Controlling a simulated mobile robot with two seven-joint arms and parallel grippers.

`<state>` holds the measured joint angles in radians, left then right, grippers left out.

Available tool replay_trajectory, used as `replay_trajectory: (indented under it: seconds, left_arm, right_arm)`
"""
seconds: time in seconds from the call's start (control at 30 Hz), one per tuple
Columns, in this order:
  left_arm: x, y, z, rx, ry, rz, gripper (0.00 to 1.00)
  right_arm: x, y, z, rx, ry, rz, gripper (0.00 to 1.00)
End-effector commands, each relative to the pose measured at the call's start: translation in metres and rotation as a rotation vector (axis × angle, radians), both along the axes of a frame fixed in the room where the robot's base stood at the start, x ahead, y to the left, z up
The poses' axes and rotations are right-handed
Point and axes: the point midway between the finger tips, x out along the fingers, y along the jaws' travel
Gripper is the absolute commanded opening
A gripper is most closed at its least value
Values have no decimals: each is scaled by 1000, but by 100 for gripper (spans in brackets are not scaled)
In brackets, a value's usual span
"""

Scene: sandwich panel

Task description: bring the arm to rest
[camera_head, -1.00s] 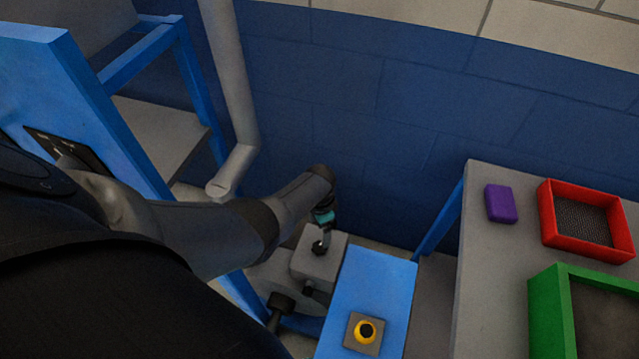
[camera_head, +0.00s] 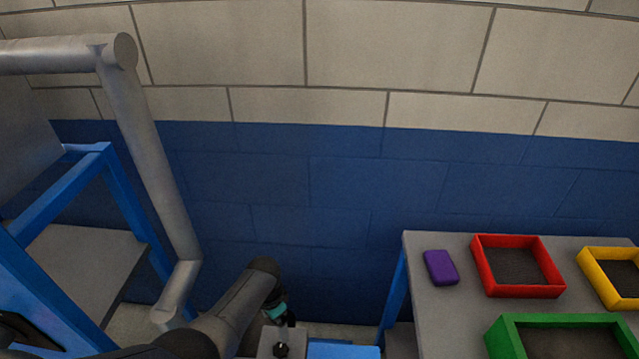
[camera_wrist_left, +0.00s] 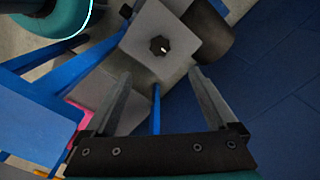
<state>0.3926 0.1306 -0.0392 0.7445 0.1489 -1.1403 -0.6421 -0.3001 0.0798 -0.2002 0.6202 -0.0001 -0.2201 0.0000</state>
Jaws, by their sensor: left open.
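My left arm comes in at the bottom of the head view, its dark wrist bent down to a teal band. My left gripper (camera_head: 289,319) is small and partly unclear there, just above a grey block with a black knob (camera_head: 281,349). In the left wrist view my left gripper (camera_wrist_left: 160,88) is open, its two grey fingers wide apart with nothing between them. The block with the knob (camera_wrist_left: 182,45) shows beyond the fingertips. My right gripper is not in view.
A grey table (camera_head: 420,305) at right holds a purple block (camera_head: 440,267), a red tray (camera_head: 550,292), a yellow tray (camera_head: 612,298) and a green tray (camera_head: 500,345). A blue-framed stand (camera_head: 125,205) is at left. A blue and cream wall (camera_head: 330,190) closes the back.

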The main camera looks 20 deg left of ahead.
Motion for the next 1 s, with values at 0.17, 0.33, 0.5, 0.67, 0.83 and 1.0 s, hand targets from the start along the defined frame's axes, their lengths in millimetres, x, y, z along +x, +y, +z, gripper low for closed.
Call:
replay_trajectory:
  seconds: [0.17,0.33,0.5,0.67,0.83,1.0]
  left_arm:
    - [-15,-1,-20,9,4,17,91]
    - [-84,-5,-96,41,-5,93,91]
    - [-187,-16,-177,53,-37,194,91]
    - [-280,-32,-222,28,-65,276,91]
    - [-339,-46,-238,-8,-84,333,91]
    - [-354,-50,-240,-21,-91,351,91]
  right_arm:
    - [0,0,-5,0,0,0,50]
    - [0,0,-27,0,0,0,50]
    - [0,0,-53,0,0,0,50]
    - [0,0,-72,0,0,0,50]
    - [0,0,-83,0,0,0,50]
    - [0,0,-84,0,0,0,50]
